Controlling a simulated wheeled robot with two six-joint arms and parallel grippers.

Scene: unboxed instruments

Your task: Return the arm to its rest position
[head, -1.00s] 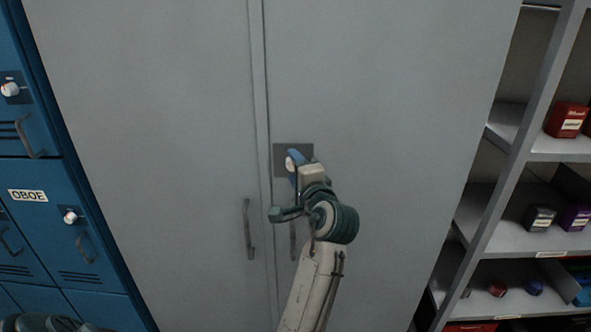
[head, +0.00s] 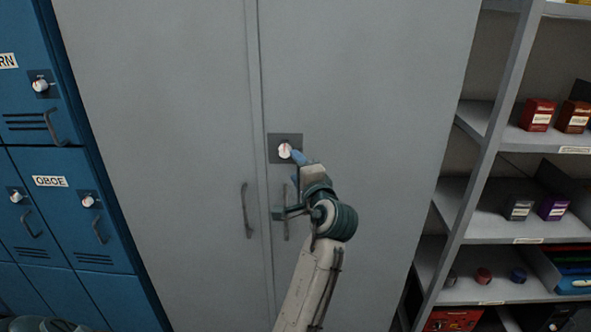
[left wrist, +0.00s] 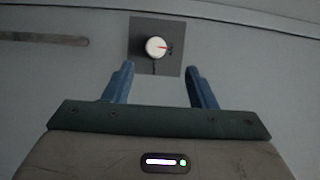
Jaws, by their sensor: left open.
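My left gripper (left wrist: 160,85) is open and empty in the left wrist view, with its two blue fingers spread. A white round knob (left wrist: 156,47) with a red mark sits on a dark square plate (left wrist: 142,28) just beyond the fingertips, apart from them. In the head view my left gripper (head: 298,157) is in front of the grey cabinet, just right of the knob (head: 284,151). The arm comes up from the bottom and partly hides the right door handle. My right gripper is not in view.
The tall grey cabinet (head: 170,110) has two closed doors and a left handle (head: 247,210). Blue lockers (head: 75,225) with knobs stand at the left. Grey shelves (head: 495,225) with small boxes stand at the right.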

